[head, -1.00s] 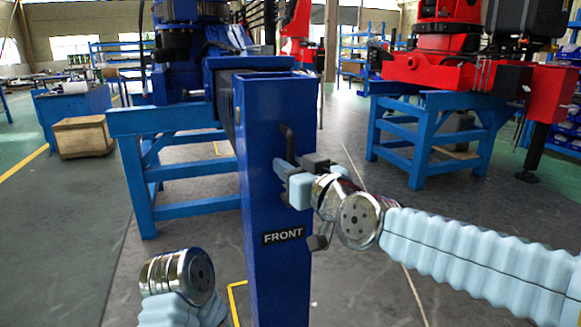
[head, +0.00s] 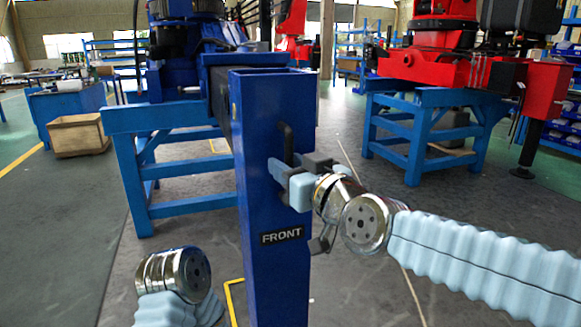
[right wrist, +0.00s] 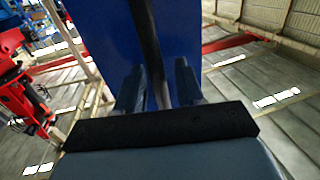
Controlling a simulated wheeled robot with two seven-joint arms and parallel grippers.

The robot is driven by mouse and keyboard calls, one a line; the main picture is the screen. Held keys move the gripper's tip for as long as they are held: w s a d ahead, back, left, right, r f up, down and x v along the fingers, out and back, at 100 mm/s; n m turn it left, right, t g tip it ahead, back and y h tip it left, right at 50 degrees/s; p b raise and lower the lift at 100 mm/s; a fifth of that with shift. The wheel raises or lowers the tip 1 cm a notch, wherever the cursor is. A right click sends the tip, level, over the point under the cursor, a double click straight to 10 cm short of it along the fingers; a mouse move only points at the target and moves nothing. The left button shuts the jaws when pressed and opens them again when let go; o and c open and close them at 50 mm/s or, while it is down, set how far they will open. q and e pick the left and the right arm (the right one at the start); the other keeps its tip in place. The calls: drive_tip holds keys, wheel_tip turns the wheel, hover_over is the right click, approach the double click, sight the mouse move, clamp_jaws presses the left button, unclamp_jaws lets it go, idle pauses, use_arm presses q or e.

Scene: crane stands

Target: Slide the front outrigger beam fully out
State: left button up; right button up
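The front outrigger's blue upright leg (head: 270,200) stands at the middle of the head view, with a FRONT label (head: 282,236). Behind its top, the dark beam (head: 221,98) runs back to the blue crane's base, partly hidden by the leg. A black vertical handle (head: 286,142) is on the leg's face; it also shows in the right wrist view (right wrist: 147,45). My right gripper (head: 285,178) is at the handle. In the right wrist view its fingers (right wrist: 158,88) stand on either side of the bar, with a gap at the right. My left gripper is out of view.
The blue crane stands on a blue stand (head: 140,180) behind the leg. A red crane (head: 470,70) on another blue stand (head: 415,160) is at the right. A wooden box (head: 78,135) stands at the left. The grey floor beside the leg is mostly clear.

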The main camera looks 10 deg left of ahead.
drive_tip(key=b+v, duration=0.3)
drive_tip(key=v, duration=1)
drive_tip(key=shift+s+d, duration=0.25)
drive_tip(key=shift+d, duration=0.05)
drive_tip(key=w+d+f+m+g+h, duration=0.15)
drive_tip(key=w+f, duration=0.25)
drive_tip(key=f, duration=0.6)
drive_tip(key=w+d+f+m+g+h, duration=0.1)
drive_tip(key=w+f+h, duration=0.15)
drive_tip(key=f, duration=0.65)
drive_tip(key=w+d+f+m+g+h, duration=0.15)
drive_tip(key=w+f, duration=0.35)
drive_tip(key=f, duration=0.5)
drive_tip(key=s+d+f+m+g+h, duration=0.1)
drive_tip(key=s+d+f+m, duration=0.15)
drive_tip(key=f, duration=0.75)
drive_tip(key=s+d+f+m+g+h, duration=0.1)
drive_tip(key=d+f+g, duration=0.15)
drive_tip(key=f, duration=0.75)
drive_tip(key=s+d+f+m+g, duration=0.1)
drive_tip(key=s+d+f+g, duration=0.1)
drive_tip(key=s+f, duration=0.6)
drive_tip(key=s+d+f+m+g+h, duration=0.1)
drive_tip(key=s+d+f, duration=0.3)
drive_tip(key=s+f, duration=0.5)
drive_tip(key=shift+d+f+m+g, duration=0.25)
drive_tip(key=shift+f+m+g, duration=0.4)
drive_tip(key=shift+g, duration=0.1)
